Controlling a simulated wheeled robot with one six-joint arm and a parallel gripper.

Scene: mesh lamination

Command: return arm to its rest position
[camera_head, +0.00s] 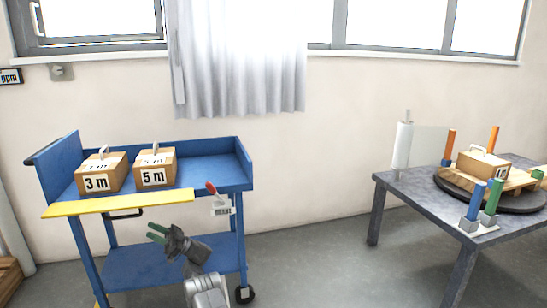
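My gripper (158,234) is in the lower middle-left of the head view, at the end of my grey arm. Its greenish fingertips point left and look spread apart, with nothing seen between them. It appears in front of the blue cart (115,268), over the view of its lower shelf. I cannot tell its exact distance from the cart.
The cart carries a "3 m" box (97,183) and a "5 m" box (154,177), and has a yellow front edge (120,203) and a red-handled tool (211,188). A grey table (400,186) at right holds a box (480,168) on a round turntable (510,205). Floor between is clear.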

